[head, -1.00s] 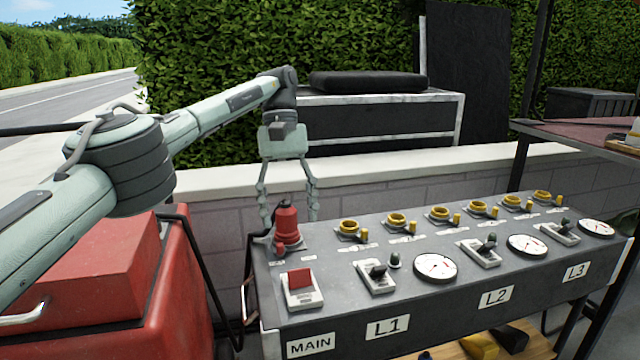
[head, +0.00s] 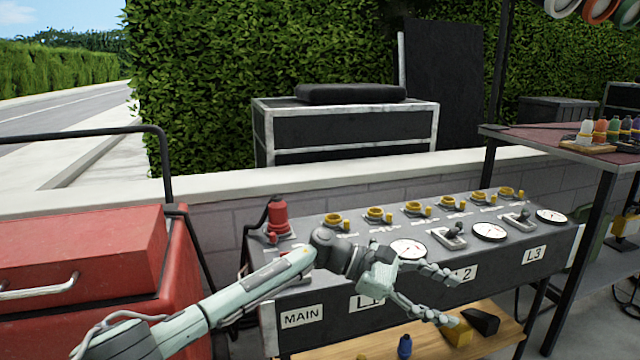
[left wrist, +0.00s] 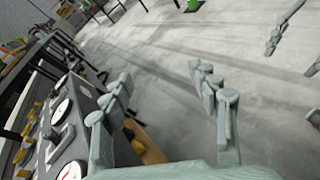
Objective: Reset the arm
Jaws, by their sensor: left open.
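My left gripper (head: 452,298) is open and empty in the head view, in front of the dark control panel (head: 328,270), with its fingers pointing right. In the left wrist view its two fingers (left wrist: 162,75) are spread apart with bare floor beyond. My left arm crosses low in front of the panel and hides part of its switches and the L1 label. Grey-green finger parts at the upper right edge of the left wrist view look like my right gripper (left wrist: 290,55); they are cut off by the frame.
A red cabinet (head: 80,255) stands left of the panel. A red plug (head: 278,218) and several yellow sockets (head: 414,209) rise from the panel top. A wooden shelf (head: 340,347) lies below it. A table (head: 510,135) stands at right. The floor (left wrist: 185,125) looks clear.

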